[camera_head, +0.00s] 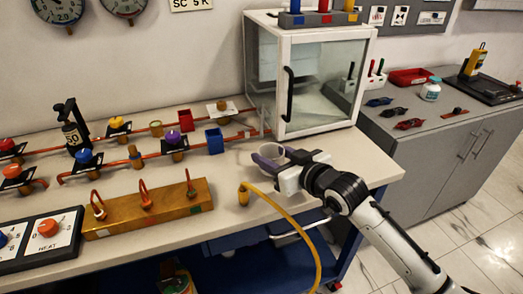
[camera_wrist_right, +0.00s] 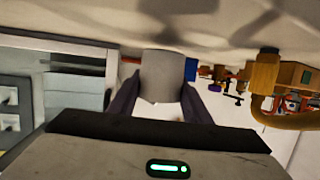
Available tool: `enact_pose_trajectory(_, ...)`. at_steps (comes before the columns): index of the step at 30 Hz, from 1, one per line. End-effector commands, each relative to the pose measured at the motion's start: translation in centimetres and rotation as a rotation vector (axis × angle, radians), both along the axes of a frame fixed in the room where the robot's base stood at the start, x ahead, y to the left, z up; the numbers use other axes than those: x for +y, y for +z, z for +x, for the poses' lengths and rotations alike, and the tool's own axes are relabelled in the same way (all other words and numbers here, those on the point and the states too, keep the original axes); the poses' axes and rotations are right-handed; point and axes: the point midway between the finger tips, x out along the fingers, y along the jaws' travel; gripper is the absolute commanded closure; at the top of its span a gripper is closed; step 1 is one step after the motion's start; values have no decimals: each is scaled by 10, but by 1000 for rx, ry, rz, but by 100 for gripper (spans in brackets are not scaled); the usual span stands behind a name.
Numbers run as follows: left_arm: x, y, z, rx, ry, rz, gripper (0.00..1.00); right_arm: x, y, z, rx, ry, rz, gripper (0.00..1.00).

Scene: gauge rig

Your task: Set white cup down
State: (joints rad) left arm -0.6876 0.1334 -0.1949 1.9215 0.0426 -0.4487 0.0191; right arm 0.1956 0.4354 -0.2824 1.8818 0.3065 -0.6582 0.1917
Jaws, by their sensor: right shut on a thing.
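The white cup (camera_head: 270,149) is at the front right of the bench, left of the glass-fronted cabinet's near corner. My right gripper (camera_head: 275,158) is shut on it, with one dark finger on each side. In the right wrist view, the pale cup (camera_wrist_right: 162,75) sits between the two fingers of the right gripper (camera_wrist_right: 160,98). That view is turned over, with the bench top along its upper edge. The cup's base is at or very near the bench top; I cannot tell whether it touches. My left gripper is not in view.
The white cabinet (camera_head: 310,85) stands just behind the cup. A blue block (camera_head: 214,141) and pipes with valves (camera_head: 174,141) lie to the left. A yellow hose (camera_head: 290,215) hangs over the front edge from a brass fitting (camera_head: 243,194). Bare bench top (camera_head: 345,160) lies to the right.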

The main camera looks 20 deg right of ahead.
Motion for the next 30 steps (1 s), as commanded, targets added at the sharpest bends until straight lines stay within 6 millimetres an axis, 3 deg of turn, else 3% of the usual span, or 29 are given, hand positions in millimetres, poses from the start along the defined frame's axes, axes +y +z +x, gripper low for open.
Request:
enact_pose_trajectory(5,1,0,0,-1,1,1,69,6,2,16,-3,1,1,78)
enact_pose_trajectory(10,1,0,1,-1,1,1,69,14,2,45,-2,1,1,78)
enact_pose_trajectory(13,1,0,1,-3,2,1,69,13,-13,43,3,1,-1,78)
enact_pose_trajectory(25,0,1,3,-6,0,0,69,13,-18,42,-1,1,0,78)
enact_pose_trajectory(26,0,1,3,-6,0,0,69,13,-17,42,-1,1,0,51)
enact_pose_trajectory(28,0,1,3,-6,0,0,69,13,-17,42,0,1,-1,39)
enact_pose_trajectory(30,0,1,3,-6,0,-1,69,13,-17,42,0,1,-1,37)
